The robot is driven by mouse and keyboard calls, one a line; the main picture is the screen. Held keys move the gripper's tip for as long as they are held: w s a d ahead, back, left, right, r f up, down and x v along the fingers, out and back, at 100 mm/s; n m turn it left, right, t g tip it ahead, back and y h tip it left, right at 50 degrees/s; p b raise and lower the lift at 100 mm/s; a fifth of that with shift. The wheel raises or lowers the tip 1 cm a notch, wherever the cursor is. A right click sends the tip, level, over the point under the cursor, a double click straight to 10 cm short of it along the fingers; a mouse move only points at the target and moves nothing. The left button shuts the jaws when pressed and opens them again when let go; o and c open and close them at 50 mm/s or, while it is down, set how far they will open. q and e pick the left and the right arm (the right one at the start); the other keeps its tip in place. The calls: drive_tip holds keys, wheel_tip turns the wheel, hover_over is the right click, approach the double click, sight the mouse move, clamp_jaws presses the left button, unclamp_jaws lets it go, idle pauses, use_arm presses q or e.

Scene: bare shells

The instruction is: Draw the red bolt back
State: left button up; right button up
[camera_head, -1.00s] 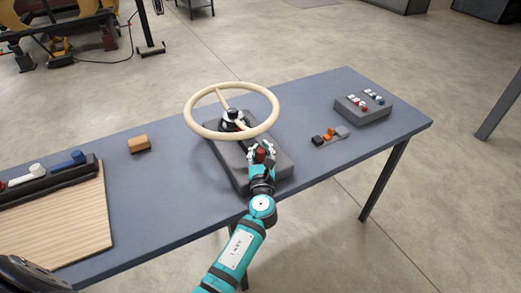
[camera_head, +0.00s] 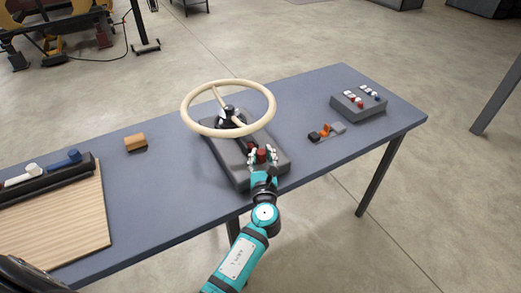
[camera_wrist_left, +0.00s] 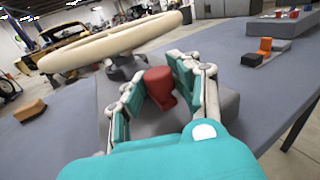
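My left gripper (camera_head: 261,157) is at the front of the grey wheel base. Its fingers are spread on either side of a red knob (camera_head: 261,154), with small gaps beside it. In the left wrist view the red knob (camera_wrist_left: 160,84) stands between the two finger pads (camera_wrist_left: 155,90). A black rail (camera_head: 48,181) lies on a wooden board at the left, with a white handle (camera_head: 22,175) and a blue handle (camera_head: 66,160). It runs off the picture's left edge, and no red bolt shows on it now. My right gripper is out of view.
A cream steering wheel (camera_head: 270,110) overhangs the grey base (camera_head: 228,160) just beyond my gripper. An orange-brown block (camera_head: 135,142) lies to its left. A small switch block (camera_head: 327,133) and a grey button box (camera_head: 358,104) stand to the right. The table between block and base is clear.

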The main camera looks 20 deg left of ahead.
use_arm(q)
drive_tip(key=shift+o, duration=1.1)
drive_tip(key=shift+s+d+r, duration=0.1)
drive_tip(key=shift+s+r, duration=0.1)
drive_tip(key=shift+r, duration=0.05)
drive_tip(key=shift+o, duration=0.9)
drive_tip(key=shift+w+f, duration=0.1)
drive_tip(key=shift+w, duration=0.3)
drive_tip(key=v, duration=1.2)
drive_tip(key=shift+f, duration=0.15)
